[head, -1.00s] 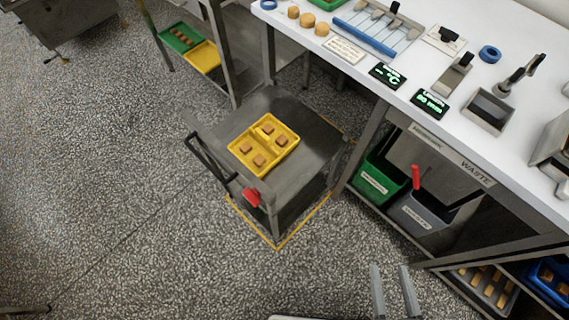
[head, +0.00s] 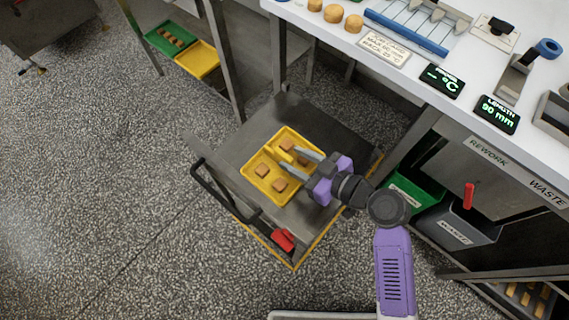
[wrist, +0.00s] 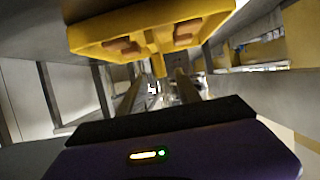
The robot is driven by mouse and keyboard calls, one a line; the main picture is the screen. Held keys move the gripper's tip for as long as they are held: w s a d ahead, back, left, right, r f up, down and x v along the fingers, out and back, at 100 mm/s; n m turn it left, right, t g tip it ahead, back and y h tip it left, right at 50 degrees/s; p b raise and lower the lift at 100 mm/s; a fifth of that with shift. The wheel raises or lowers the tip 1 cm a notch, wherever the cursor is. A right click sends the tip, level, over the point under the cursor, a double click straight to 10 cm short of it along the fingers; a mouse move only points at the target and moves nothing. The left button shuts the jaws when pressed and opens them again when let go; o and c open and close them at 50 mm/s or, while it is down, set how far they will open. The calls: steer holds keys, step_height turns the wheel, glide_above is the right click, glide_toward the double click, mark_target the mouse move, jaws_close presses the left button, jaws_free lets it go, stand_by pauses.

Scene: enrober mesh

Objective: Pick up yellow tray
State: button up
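A yellow tray (head: 262,184) with compartments and several brown blocks lies on the grey cart top. My gripper (head: 283,152) is over this tray in the head view, its two fingers apart and pointing toward the tray's middle. In the wrist view the yellow tray (wrist: 150,18) fills the top, with brown pieces in it. A yellow tab or divider (wrist: 158,66) shows between the lines of my two fingers (wrist: 160,80). I cannot tell whether the fingers touch it. Nothing is clearly gripped.
The cart (head: 330,128) has a black handle (head: 222,195) and a red part (head: 283,239). A green tray (head: 166,37) and another yellow tray (head: 198,58) sit on a shelf at the back left. A white workbench (head: 400,30) with bins below stands right. Floor at left is clear.

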mark_target(276, 150)
steer(key=x, duration=0.7)
steer(key=shift+a+f, duration=0.1)
steer(key=shift+a, duration=0.1)
jaws_close()
stand_by(1.2)
